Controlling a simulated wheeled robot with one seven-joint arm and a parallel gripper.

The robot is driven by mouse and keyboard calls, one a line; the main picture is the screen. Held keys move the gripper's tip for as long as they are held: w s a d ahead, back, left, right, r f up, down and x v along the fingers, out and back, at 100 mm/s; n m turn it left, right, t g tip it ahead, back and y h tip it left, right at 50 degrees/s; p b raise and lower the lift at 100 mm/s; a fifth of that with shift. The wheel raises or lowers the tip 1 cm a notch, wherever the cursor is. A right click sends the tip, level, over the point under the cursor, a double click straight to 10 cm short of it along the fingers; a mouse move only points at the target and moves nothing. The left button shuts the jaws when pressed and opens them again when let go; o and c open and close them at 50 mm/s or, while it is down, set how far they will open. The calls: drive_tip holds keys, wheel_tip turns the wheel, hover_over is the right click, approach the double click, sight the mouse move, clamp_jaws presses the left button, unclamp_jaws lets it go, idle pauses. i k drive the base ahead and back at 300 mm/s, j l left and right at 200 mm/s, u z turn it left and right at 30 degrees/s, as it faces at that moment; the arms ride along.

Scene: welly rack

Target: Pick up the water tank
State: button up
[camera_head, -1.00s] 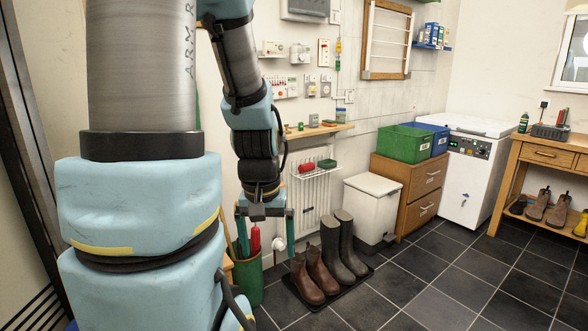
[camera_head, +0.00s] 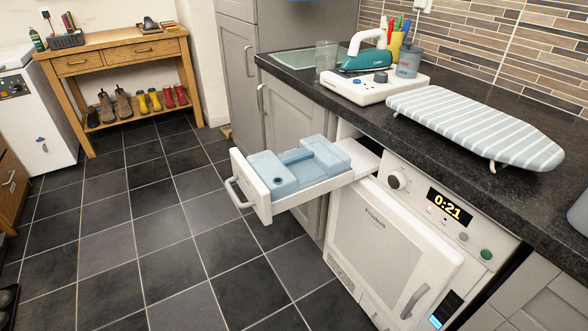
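The water tank (camera_head: 300,163) is a light blue plastic container with a raised bar-like part across its top and a round dark cap near its front left. It sits in the white pulled-out drawer (camera_head: 258,190) of the dryer (camera_head: 392,250), which has a grey handle at its front. The drawer juts out to the left over the floor. My gripper is not in the current head view, apart perhaps from a bluish part at the right edge that I cannot identify for sure.
The dark worktop (camera_head: 455,165) overhangs the dryer and carries a striped ironing board (camera_head: 475,120), an iron (camera_head: 368,48) on a white base, and a glass (camera_head: 326,58). A wooden bench (camera_head: 118,50) with boots stands at the back left. The tiled floor (camera_head: 160,235) left of the drawer is clear.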

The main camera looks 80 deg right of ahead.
sight(316, 160)
drive_tip(key=i+l+z, duration=0.1)
drive_tip(key=z, duration=0.35)
drive_tip(key=i+l+z, duration=0.1)
drive_tip(key=z, duration=0.35)
drive_tip(key=i+l+z, duration=0.15)
drive_tip(key=z, duration=0.3)
drive_tip(key=i+z, duration=0.15)
drive_tip(key=z, duration=0.3)
drive_tip(key=i+j+z, duration=0.15)
drive_tip(key=i, duration=0.3)
drive_tip(key=i+j+z, duration=0.15)
drive_tip(key=i, duration=0.3)
drive_tip(key=i+j+z, duration=0.15)
drive_tip(key=i, duration=0.3)
drive_tip(key=i+j+z, duration=0.15)
drive_tip(key=i, duration=0.3)
drive_tip(key=j, duration=0.1)
